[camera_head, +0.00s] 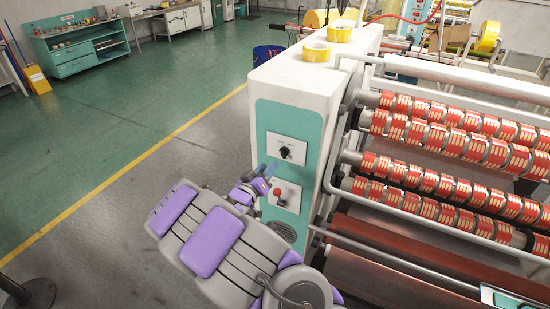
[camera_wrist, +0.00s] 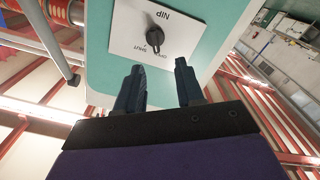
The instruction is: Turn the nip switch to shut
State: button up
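The nip switch is a black rotary knob (camera_wrist: 155,38) on a white plate (camera_wrist: 185,22), which appears upside down in the wrist view with "NIP" printed above the knob. Small lettering sits below the knob on the left and right; the exact pointer setting is hard to tell. In the head view the switch (camera_head: 286,153) is on the teal panel of the white machine housing. My gripper (camera_wrist: 160,72) is open and empty, its two dark fingers apart and pointing at the plate just short of the knob. In the head view my gripper (camera_head: 266,172) is at the panel, below and left of the switch.
A red knob (camera_head: 278,191) on a second plate sits below the nip switch, close to my gripper. Rollers with red-and-white tape (camera_head: 440,125) are to the right. Yellow tape rolls (camera_head: 317,50) stand on the housing.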

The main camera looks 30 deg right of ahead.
aim_at(281, 154)
jog(key=x, duration=0.4)
jog(key=s+d+x, duration=0.1)
jog(key=x, duration=0.1)
jog(key=shift+d+f, duration=0.1)
jog(key=shift+f, duration=0.05)
jog(key=shift+w+d, duration=0.25)
jog(key=shift+w, duration=0.55)
jog(key=shift+d, duration=0.4)
jog(key=c, duration=0.4)
jog(key=shift+a, duration=0.2)
grip_shut()
